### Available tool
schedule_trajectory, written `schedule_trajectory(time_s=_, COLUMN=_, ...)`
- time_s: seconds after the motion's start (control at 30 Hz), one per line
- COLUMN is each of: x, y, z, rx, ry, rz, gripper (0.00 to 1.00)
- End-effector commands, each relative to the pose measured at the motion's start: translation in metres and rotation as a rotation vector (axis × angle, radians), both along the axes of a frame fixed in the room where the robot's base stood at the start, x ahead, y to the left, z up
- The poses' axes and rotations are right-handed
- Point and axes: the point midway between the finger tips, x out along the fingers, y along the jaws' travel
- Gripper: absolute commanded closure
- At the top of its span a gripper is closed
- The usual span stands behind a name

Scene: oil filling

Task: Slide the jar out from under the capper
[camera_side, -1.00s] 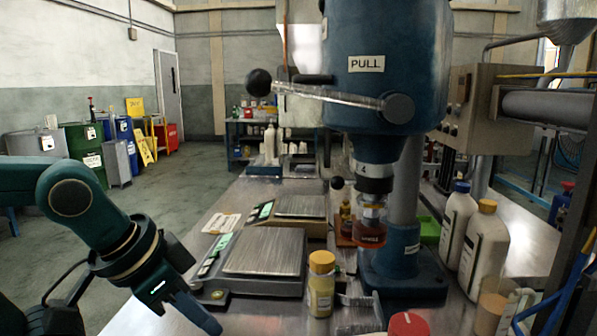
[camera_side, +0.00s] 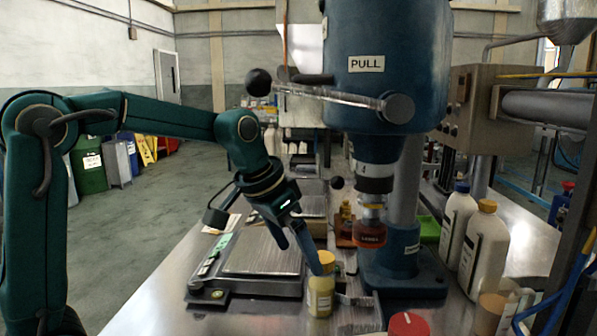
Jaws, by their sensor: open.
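The jar (camera_side: 369,235), amber-red with a label, is under the dark head of the blue capper (camera_side: 385,70), in front of its column. A silvery part shows between the jar and the head; I cannot tell whether they touch. My gripper (camera_side: 303,259) is open and empty, tilted down to the right. It is left of the capper, apart from the jar. One fingertip overlaps the yellow lid of a nearer jar (camera_side: 319,298) in this view; I cannot tell whether they touch.
A scale (camera_side: 262,250) lies left of the capper, with another behind it. Large white bottles (camera_side: 481,250) stand to the right. A red cap (camera_side: 407,325) is at the front edge. The capper's lever (camera_side: 330,94) sticks out to the left. Bare bench shows at the lower left.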

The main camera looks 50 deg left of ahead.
Motion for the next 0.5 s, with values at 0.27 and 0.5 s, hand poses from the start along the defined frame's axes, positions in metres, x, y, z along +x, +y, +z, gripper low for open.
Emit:
schedule_trajectory(time_s=0.27, x=0.061, y=0.023, z=-0.032, rx=-0.002, ry=0.024, rz=-0.025, gripper=0.0)
schedule_trajectory(time_s=0.5, x=0.089, y=0.036, z=-0.054, rx=-0.005, ry=0.031, rz=-0.04, gripper=0.0)
